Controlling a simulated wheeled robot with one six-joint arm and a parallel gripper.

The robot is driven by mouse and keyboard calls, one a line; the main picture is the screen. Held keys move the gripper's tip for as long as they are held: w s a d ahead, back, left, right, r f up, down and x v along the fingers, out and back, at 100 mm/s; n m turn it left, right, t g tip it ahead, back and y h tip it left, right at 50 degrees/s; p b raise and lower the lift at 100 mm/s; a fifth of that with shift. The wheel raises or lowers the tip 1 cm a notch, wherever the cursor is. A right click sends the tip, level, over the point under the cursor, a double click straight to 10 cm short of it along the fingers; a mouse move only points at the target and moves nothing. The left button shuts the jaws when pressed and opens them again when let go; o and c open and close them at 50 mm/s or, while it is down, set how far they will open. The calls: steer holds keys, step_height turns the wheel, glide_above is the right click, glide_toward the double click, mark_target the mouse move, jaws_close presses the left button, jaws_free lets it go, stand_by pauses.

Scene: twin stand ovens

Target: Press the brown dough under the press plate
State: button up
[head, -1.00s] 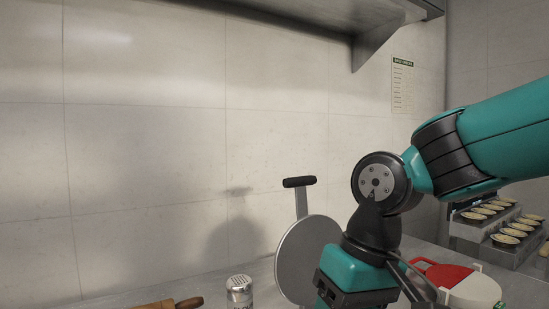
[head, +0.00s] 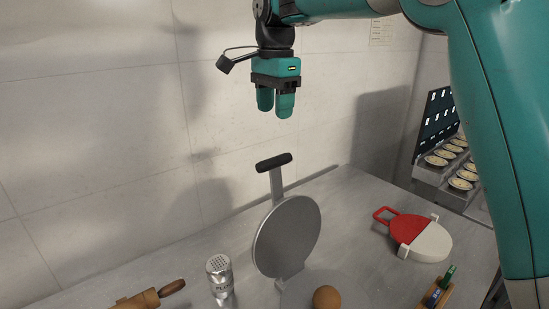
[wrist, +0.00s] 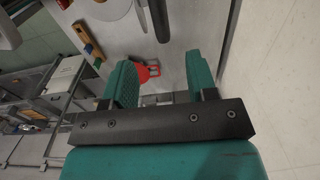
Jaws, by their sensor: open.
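The brown dough (head: 326,297) is a small ball at the bottom edge of the head view, on the pale round base (head: 296,297) of the press. The grey round press plate (head: 288,236) stands raised, tilted up behind the dough. Its arm ends in a black handle (head: 274,162) at the top. My gripper (head: 276,108) points down above the handle, apart from it, in front of the wall. It is open and empty, with a gap between its teal fingers, which also show in the wrist view (wrist: 160,78).
A flour shaker (head: 220,278) and a rolling pin (head: 150,298) are left of the press. A red and white round item with a red handle (head: 420,238) lies to the right. A wooden holder (head: 434,296) is at front right. Filled trays (head: 450,160) stand far right.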

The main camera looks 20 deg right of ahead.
step_height(320, 180, down, 12)
steer(key=shift+f+p, duration=0.1)
steer(key=shift+p, duration=0.85)
steer(key=shift+c, duration=0.3)
jaws_close()
